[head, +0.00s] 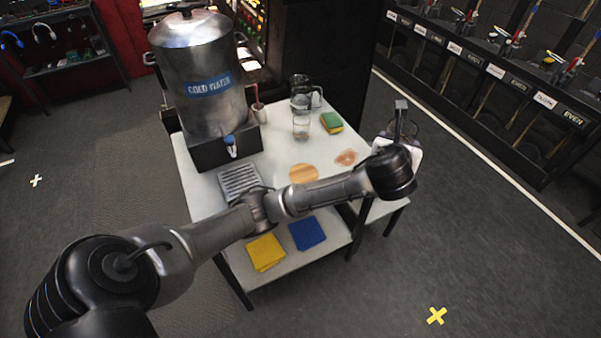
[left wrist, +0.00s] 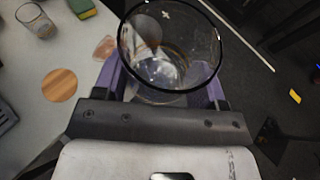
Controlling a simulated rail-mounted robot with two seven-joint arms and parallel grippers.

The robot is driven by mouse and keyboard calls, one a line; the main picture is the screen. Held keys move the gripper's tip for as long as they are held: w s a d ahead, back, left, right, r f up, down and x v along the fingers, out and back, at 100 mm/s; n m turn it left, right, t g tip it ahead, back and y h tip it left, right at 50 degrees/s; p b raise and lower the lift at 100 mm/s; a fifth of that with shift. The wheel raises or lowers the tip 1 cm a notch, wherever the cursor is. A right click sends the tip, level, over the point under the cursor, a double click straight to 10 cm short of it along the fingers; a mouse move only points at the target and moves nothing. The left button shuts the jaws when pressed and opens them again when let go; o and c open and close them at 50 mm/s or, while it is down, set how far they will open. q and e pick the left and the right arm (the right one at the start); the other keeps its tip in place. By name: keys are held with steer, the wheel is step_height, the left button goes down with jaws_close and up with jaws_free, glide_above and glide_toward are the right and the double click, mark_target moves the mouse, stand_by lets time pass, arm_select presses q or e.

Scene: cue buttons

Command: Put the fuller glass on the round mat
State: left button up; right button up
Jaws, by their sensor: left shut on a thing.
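My left gripper (left wrist: 165,90) is shut on a clear glass (left wrist: 170,42), one purple finger on each side. It holds the glass beyond the table's right edge; in the head view my wrist mostly hides it. How full this glass is, I cannot tell. Another clear glass (head: 301,128) stands upright on the table and also shows in the left wrist view (left wrist: 36,20); its liquid level is unclear. The round wooden mat (head: 303,173) lies bare near the table's front, left of my gripper, and shows in the left wrist view (left wrist: 59,85). My right gripper is not in view.
A large cold-water dispenser (head: 195,75) stands at the table's back left, above a metal drip tray (head: 240,181). A glass jug (head: 300,84) and a green-yellow sponge (head: 332,122) are at the back. A pinkish flat patch (head: 346,157) lies right of the mat. Yellow (head: 266,252) and blue (head: 307,233) cloths lie lower.

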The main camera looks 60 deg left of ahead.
arm_select(q)
steer(key=w+a+f+n+g+y+p, duration=0.1)
steer(key=a+f+n+g+y+p, duration=0.4)
steer(key=a, duration=1)
steer(key=s+a+f+n+g+b, duration=0.1)
steer(key=s+a+f, duration=0.1)
steer(key=s+f, duration=0.2)
steer(key=s+a+f+n+g+b, duration=0.1)
steer(key=s+a+f+n+g, duration=0.1)
steer(key=s+f, duration=0.2)
steer(key=s+a+f+n+g+b, duration=0.1)
steer(key=s+a+f+n+g, duration=0.1)
steer(key=s+f, duration=0.2)
steer(key=shift+s+a+f+y, duration=0.1)
steer(key=shift+a+f+y, duration=0.1)
steer(key=shift+f, duration=0.3)
steer(key=shift+s+a+f+y, duration=0.1)
steer(key=shift+f+y, duration=0.1)
steer(key=shift+f, duration=0.25)
step_height(320, 180, down, 3)
steer(key=shift+d+f+b, duration=0.1)
steer(key=shift+f+b, duration=0.1)
steer(key=shift+b, duration=0.45)
steer(key=shift+f, duration=0.3)
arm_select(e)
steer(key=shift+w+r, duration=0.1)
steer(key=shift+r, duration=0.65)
